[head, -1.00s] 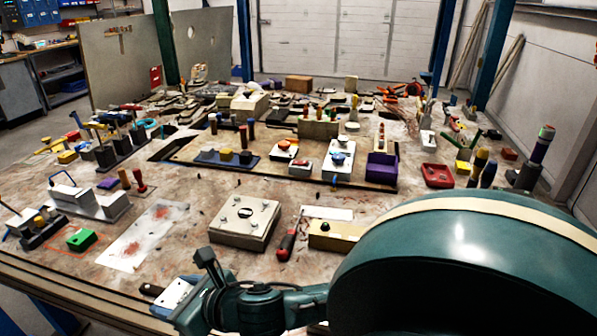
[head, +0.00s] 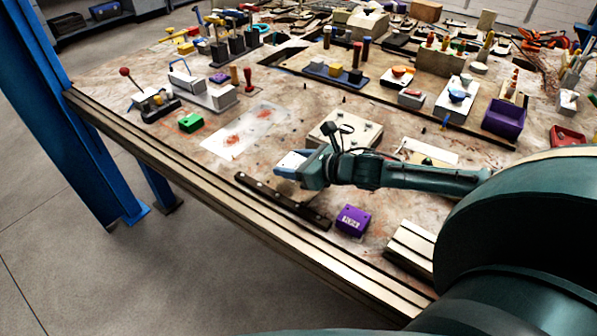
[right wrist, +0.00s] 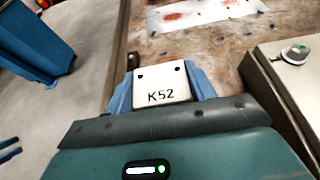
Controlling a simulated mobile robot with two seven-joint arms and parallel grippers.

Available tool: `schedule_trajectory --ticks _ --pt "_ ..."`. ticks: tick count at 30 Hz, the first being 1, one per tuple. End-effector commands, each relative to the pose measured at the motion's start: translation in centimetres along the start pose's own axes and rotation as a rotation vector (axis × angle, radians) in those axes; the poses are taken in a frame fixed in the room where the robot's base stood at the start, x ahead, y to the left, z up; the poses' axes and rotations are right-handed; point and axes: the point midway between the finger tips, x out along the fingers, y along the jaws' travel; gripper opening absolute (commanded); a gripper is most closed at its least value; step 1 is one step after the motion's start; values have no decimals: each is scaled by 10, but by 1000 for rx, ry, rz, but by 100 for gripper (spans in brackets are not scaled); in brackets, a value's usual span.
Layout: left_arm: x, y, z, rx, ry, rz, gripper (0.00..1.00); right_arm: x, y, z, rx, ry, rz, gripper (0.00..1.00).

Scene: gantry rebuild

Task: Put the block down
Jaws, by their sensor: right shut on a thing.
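A white block marked K52 (right wrist: 162,86) is held between the blue fingers of my right gripper (right wrist: 161,88). In the head view, the white block (head: 291,162) shows at the tip of my right gripper (head: 297,166), near the table's front edge. The block is over the table, left of and in front of a beige box (head: 345,133). How far it is above the surface, or whether it touches, I cannot tell. My left gripper is not in view.
A dark bar (head: 283,201) with holes lies along the front edge. A purple block (head: 353,220) sits just right of it. A green block (head: 191,122) and a red-stained white sheet (head: 237,136) lie left. A silver grooved piece (head: 411,247) stands front right.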

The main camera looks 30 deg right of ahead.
Motion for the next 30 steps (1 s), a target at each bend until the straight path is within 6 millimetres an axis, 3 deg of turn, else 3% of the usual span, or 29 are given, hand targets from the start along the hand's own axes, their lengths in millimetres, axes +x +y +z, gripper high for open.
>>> schedule_trajectory --ticks 10,22,23,26,30 --pt "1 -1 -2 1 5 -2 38 16 0 -37 2 -1 0 29" --pt "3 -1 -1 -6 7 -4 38 19 0 -44 -2 -2 1 29" --pt "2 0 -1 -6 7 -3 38 18 0 -43 -2 -1 0 56" --pt "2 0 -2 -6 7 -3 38 18 0 -43 -2 -1 0 63" --pt "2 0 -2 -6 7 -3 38 18 0 -43 -1 -1 0 63"
